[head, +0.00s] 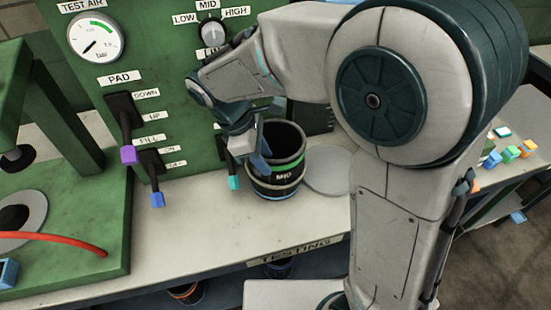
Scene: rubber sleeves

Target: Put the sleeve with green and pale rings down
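The sleeve (287,178) is a black open-topped cylinder with a green ring near its upper part, pale rings lower down and a "MID" label. It is upright at the bench top, right of the green panel's levers. I cannot tell whether its base touches the bench. My gripper (256,165) reaches down at the sleeve's left side, with a blue-grey finger against or just in front of its wall. The other finger is not clear, so I cannot tell whether the grip is closed on the wall.
A pale round disc (328,170) lies right of the sleeve. A teal-tipped lever (234,183) hangs close on the left, with purple (128,155) and blue (157,200) ones farther left. The pale bench top (215,235) is clear in front. Small coloured blocks (510,153) lie at far right.

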